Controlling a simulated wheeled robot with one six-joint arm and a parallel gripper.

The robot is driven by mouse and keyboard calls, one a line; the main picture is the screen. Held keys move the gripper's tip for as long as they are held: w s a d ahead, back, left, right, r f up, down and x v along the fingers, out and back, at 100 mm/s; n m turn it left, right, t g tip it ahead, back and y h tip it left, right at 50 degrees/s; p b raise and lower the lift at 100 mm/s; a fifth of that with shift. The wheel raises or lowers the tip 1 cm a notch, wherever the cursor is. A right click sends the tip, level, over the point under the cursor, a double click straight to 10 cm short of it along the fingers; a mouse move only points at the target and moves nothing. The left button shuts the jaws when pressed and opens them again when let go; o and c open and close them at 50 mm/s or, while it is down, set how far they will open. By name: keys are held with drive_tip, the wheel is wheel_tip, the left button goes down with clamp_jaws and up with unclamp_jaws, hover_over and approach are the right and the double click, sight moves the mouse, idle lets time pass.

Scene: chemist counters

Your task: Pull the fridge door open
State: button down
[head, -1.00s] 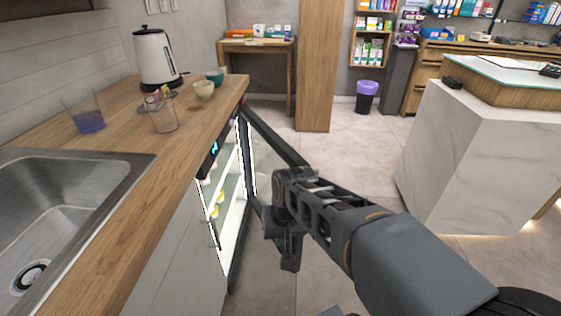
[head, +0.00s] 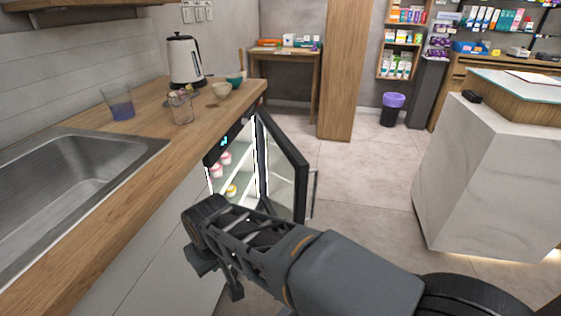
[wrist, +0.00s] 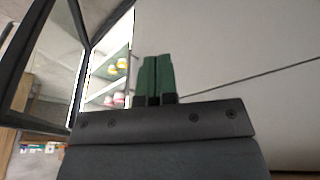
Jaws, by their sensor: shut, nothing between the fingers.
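The fridge (head: 238,168) is built in under the wooden counter, with lit shelves holding several small pots (head: 223,160). Its dark-framed glass door (head: 284,165) stands wide open, swung out into the room, with a bar handle (head: 313,190) on its outer side. In the wrist view the door (wrist: 40,65) is at the left and the lit opening (wrist: 110,65) is beside it. My gripper (wrist: 155,58) is shut and empty, its green fingertips in front of the pale cabinet front, apart from the door. In the head view my arm hides the fridge's lower part.
The counter (head: 150,135) carries a sink (head: 75,190), a kettle (head: 186,62), glasses and bowls (head: 222,90). A white marble island (head: 480,180) stands at the right. The tiled floor (head: 365,185) between door and island is clear.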

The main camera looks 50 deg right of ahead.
drive_tip(key=w+d+r+m+h+p, duration=0.35)
drive_tip(key=w+d, duration=0.45)
drive_tip(key=d, duration=0.4)
drive_tip(key=w+d+r+m+h+p, duration=0.3)
drive_tip(key=w+d, duration=0.4)
drive_tip(key=d, duration=0.6)
drive_tip(key=w+d+f, duration=0.1)
drive_tip(key=d+f, duration=0.2)
drive_tip(key=d, duration=0.5)
drive_tip(key=d+f+g, duration=0.1)
drive_tip(key=d+f, duration=0.2)
drive_tip(key=d, duration=0.5)
drive_tip(key=shift+w+f+h, duration=0.35)
